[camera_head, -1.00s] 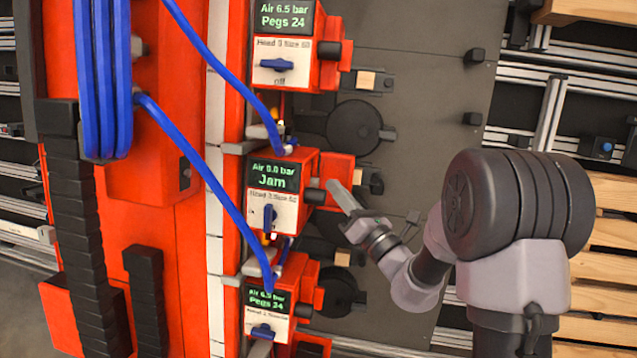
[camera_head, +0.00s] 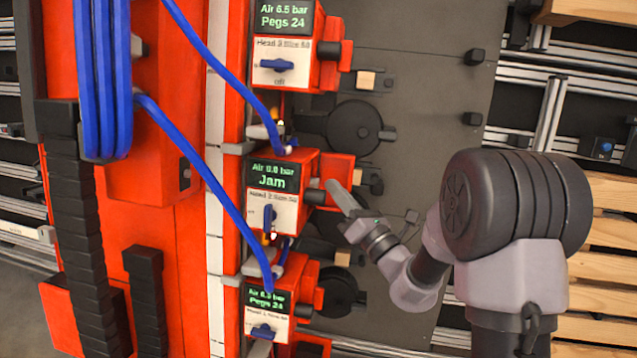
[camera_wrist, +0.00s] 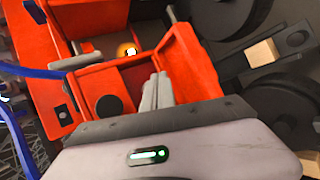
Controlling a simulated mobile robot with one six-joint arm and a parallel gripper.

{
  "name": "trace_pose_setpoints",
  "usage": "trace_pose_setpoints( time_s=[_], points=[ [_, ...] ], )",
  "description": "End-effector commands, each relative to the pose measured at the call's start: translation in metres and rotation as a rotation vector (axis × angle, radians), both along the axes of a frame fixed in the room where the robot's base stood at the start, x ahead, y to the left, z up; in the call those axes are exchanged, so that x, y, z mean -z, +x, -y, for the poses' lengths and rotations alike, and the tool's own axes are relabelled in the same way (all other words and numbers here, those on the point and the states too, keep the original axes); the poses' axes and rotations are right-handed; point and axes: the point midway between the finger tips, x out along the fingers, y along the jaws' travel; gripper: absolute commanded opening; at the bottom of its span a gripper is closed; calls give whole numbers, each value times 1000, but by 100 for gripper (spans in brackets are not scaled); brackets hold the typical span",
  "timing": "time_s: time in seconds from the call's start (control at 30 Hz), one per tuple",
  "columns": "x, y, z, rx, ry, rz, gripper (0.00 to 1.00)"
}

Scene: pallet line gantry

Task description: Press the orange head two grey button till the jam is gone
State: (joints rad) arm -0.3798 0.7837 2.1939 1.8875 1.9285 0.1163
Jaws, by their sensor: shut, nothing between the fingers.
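The middle orange head (camera_head: 309,163) has a green-lettered display (camera_head: 272,177) reading "Jam", with an air line that looks like 0.0 bar. Its blue switch (camera_head: 268,216) on the white label stands upright. My gripper (camera_head: 332,184) is shut and empty, its tips just right of this head's orange side. In the wrist view my gripper (camera_wrist: 157,90) points into a recess between orange walls (camera_wrist: 190,65), beside a dark round part (camera_wrist: 108,105). I cannot make out the grey button clearly; the fingers may hide it. Contact cannot be told.
An upper head (camera_head: 300,50) and a lower head (camera_head: 300,275) both show "Pegs 24". Blue hoses (camera_head: 190,150) run across the front to the heads. Black discs (camera_head: 354,127) and pale wooden blocks (camera_head: 365,80) sit on the dark plate right of the heads.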

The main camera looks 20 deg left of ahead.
Motion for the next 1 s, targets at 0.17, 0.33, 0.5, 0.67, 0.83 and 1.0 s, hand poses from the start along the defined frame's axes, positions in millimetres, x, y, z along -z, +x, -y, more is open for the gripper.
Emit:
trace_pose_setpoints(
  time_s=[0.17,0.33,0.5,0.67,0.83,1.0],
  points=[
    [0,-2,-6,0,0,0,0],
    [0,-1,-6,0,0,0,0],
    [0,-2,-7,0,0,0,0],
    [0,-2,-8,0,0,0,0],
    [0,-3,-10,-1,0,0,0],
    [0,-3,-13,-1,0,0,0]
  ],
)
